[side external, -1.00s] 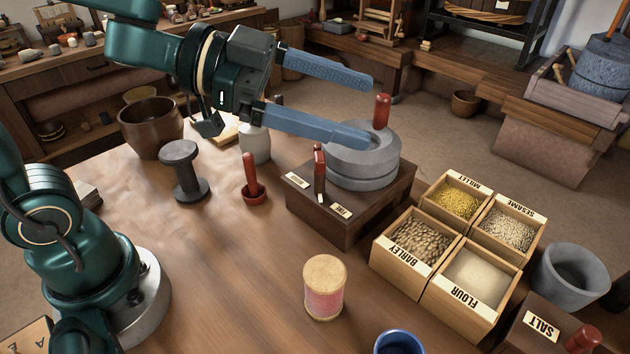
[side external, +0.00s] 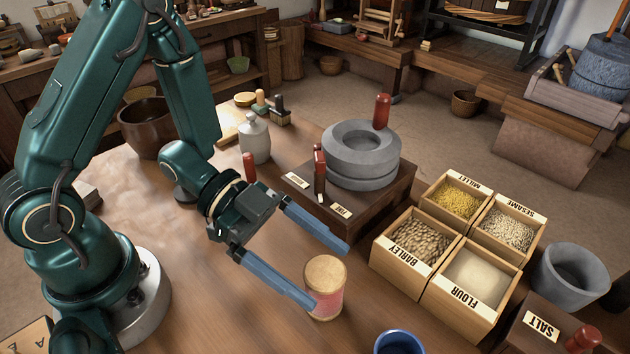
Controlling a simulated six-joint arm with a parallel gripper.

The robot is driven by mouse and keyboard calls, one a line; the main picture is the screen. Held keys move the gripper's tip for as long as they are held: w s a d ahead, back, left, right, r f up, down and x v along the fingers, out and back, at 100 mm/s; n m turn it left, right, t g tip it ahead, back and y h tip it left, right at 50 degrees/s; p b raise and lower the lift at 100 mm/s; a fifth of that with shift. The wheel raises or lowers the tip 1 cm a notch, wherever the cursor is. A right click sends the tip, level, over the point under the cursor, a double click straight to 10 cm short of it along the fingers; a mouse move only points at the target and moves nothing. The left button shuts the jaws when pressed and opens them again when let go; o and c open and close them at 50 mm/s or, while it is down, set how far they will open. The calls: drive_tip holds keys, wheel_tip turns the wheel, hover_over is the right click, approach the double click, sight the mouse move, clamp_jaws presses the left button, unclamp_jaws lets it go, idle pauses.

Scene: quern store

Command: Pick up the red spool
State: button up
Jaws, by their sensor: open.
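The red spool (side external: 327,294) stands upright on the wooden table. It has a pale wooden top and pinkish-red thread around its body. My gripper (side external: 331,275) is open, with two long blue fingers pointing to the right and slightly down. In the picture, the near finger's tip overlaps the spool's left edge, and the far finger passes above and behind its top. I cannot tell whether either finger touches the spool or how high the fingers are above the table. Nothing shows held between them.
A stone quern (side external: 361,158) on a dark wooden block stands behind the fingers. A divided grain box (side external: 405,262) is right of the spool. A blue cup (side external: 398,343) stands at the front edge. A lidded jar (side external: 255,140) and a dark bowl (side external: 146,128) are farther back.

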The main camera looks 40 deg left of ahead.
drive_tip(key=shift+f, duration=0.8)
drive_tip(key=shift+d+f, duration=0.1)
drive_tip(key=shift+d, duration=0.05)
drive_tip(key=shift+x, duration=2.4)
drive_tip(key=shift+c, duration=0.3)
drive_tip(key=c, duration=1.3)
drive_tip(key=shift+w+r, duration=0.1)
drive_tip(key=shift+r, duration=0.1)
